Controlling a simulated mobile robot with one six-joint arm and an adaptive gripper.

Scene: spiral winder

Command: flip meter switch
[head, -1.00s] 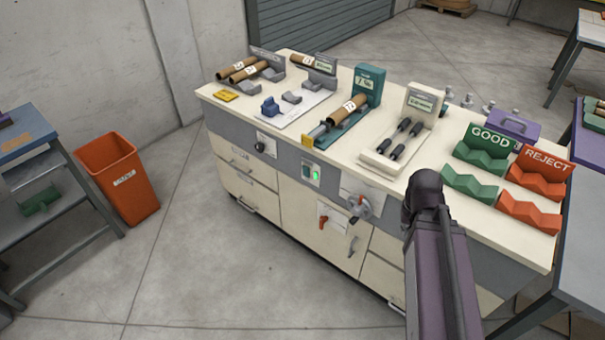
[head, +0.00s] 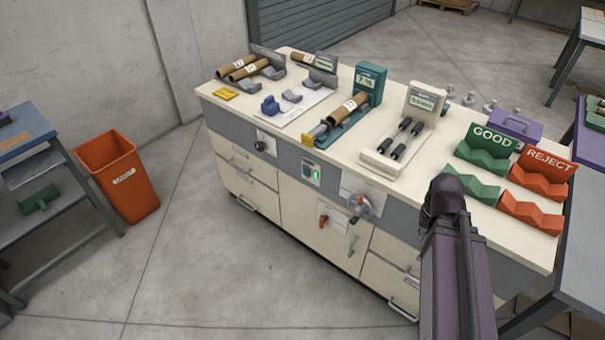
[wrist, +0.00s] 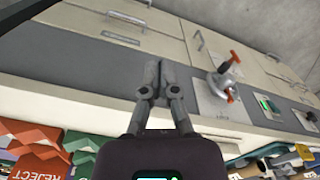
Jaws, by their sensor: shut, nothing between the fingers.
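My gripper (wrist: 152,82) is in the wrist view, its fingers together and empty, in front of the bench's grey front band and apart from it. In the head view my arm hides the gripper. A small switch plate (head: 311,173) with a lit green part sits on the grey band; it also shows at the right of the wrist view (wrist: 268,106), well to the right of my fingers. A beige meter (head: 422,101) with a small green display stands on the bench behind two dark rods. I cannot tell which side of the switch is pressed.
A crank handle (head: 361,206) with a red lever (head: 323,221) projects from the bench front. A black knob (head: 260,146) is left of the switch. GOOD (head: 486,149) and REJECT (head: 543,172) racks stand at the bench's right. The floor in front is clear.

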